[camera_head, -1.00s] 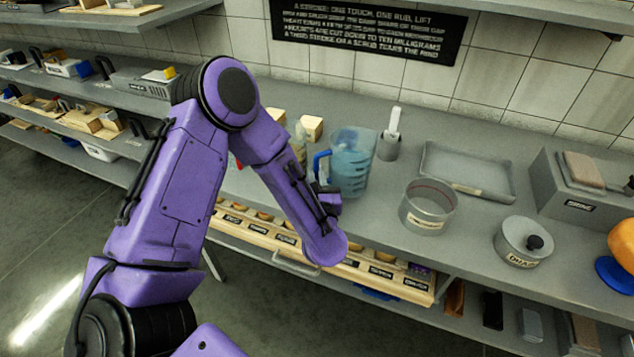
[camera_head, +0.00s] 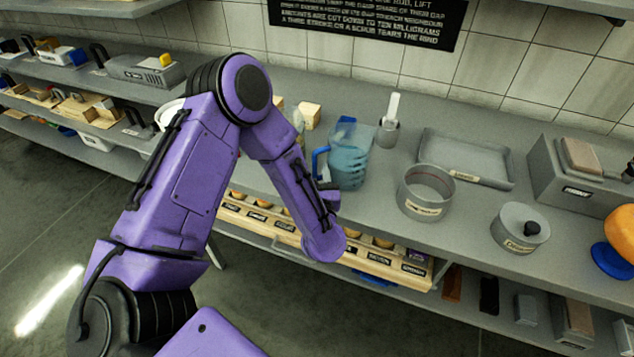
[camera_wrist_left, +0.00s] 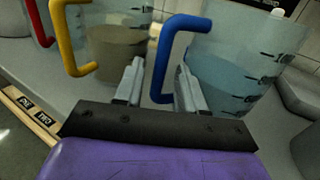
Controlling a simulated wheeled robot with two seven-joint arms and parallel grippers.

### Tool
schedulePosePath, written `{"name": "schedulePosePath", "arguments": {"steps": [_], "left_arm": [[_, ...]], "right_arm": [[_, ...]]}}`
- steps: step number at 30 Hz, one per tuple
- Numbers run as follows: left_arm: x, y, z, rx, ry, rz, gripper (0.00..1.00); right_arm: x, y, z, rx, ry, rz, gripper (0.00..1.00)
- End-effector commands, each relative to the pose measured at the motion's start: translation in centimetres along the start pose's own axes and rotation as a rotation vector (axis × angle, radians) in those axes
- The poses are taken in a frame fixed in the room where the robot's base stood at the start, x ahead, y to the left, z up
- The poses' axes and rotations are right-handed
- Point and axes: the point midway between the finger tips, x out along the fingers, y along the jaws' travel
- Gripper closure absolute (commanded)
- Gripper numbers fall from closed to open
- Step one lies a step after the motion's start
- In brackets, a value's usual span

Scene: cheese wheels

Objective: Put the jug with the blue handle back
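The jug with the blue handle is a clear jug with blue liquid (camera_head: 349,165), upright on the counter; its blue handle (camera_head: 318,158) faces left. In the left wrist view the jug body (camera_wrist_left: 235,60) is at the right and the handle (camera_wrist_left: 165,62) is in the middle. My left gripper (camera_wrist_left: 160,88) is open, its two fingers apart on either side of the lower part of the handle. I cannot tell whether either finger touches it. In the head view its fingers are mostly hidden by my arm. My right gripper is not in view.
In the wrist view, jugs with a yellow handle (camera_wrist_left: 82,68) and a red handle (camera_wrist_left: 40,25) stand left of the blue one. A grey scoop holder (camera_head: 388,132), tray (camera_head: 465,160) and round pan (camera_head: 425,195) stand right. A labelled wooden rack (camera_head: 415,282) runs along the counter front.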

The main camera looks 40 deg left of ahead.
Motion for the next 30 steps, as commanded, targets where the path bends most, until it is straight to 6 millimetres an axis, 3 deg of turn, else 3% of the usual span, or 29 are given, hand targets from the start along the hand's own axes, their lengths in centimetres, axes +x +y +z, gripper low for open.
{"name": "schedulePosePath", "arguments": {"steps": [12,16,23,26,29,30], "left_arm": [[-9.8,-0.1,-0.4,0.002,-0.001,-0.005,0.61],[-11.1,0.0,-0.2,0.001,-0.001,-0.001,0.61],[-11.3,0.1,-0.6,0.054,0.009,-0.012,0.61],[-11.4,0.1,-3.6,0.401,0.066,-0.107,0.61],[-12.6,1.1,-10.0,1.058,0.155,-0.340,0.61],[-13.6,2.2,-13.1,1.352,0.183,-0.472,0.61]], "right_arm": [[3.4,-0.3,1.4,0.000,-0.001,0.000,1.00],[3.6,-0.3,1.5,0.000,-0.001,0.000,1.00],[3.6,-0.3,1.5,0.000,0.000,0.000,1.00],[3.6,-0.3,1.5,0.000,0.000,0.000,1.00],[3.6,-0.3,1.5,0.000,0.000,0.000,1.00],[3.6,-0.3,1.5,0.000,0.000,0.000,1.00]]}}
